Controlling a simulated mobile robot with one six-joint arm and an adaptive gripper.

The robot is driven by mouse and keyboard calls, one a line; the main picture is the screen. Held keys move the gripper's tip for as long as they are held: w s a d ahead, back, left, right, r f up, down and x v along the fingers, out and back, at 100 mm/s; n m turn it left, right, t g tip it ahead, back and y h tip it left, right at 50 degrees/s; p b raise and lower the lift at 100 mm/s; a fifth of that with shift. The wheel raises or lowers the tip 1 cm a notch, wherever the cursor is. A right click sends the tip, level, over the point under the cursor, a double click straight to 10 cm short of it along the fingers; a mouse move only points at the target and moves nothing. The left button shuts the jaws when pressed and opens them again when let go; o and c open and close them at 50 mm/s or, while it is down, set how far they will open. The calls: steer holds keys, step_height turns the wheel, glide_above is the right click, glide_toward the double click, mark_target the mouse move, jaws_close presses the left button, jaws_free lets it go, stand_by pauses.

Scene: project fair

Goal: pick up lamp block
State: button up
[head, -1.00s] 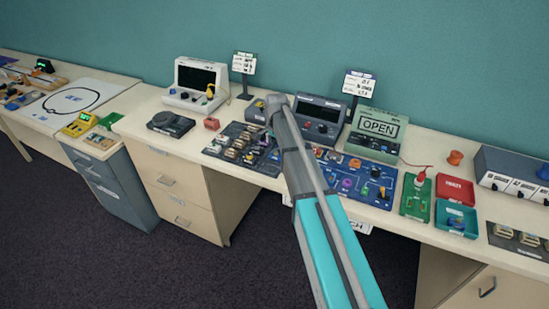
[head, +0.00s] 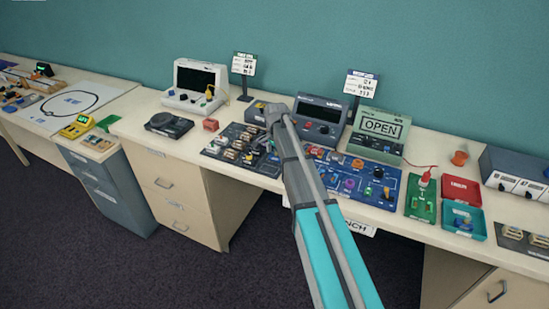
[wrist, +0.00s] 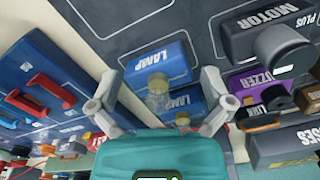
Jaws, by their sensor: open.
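Two blue blocks labelled LAMP show in the wrist view. The upper lamp block (wrist: 158,62) lies on a dark grey board, with a clear bulb at its lower edge. The lower lamp block (wrist: 180,101) is partly hidden by the bulb and my gripper. My gripper (wrist: 158,95) is open, its fingers to the left and right of the blocks, with no grip on either. In the head view my gripper reaches down over the dark board (head: 212,151), partly hidden by my arm. I cannot make out the lamp blocks there.
A block labelled MOTOR (wrist: 265,28) and a purple buzzer block (wrist: 258,80) stand close on the right in the wrist view. A blue board (head: 385,198) with parts lies right of the dark board. A grey instrument (head: 318,118) stands behind.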

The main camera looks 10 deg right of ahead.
steer(key=c, duration=0.9)
steer(key=shift+o, duration=0.2)
steer(key=shift+r, duration=0.25)
step_height(320, 180, up, 2)
steer(key=p, duration=0.2)
steer(key=shift+r+p, duration=0.1)
steer(key=shift+p, duration=0.25)
steer(key=s+d+r+p, duration=0.5)
steer(key=s+r+p, duration=0.5)
steer(key=s, duration=0.2)
steer(key=shift+s+d+r, duration=0.2)
steer(key=shift+s+d, duration=0.2)
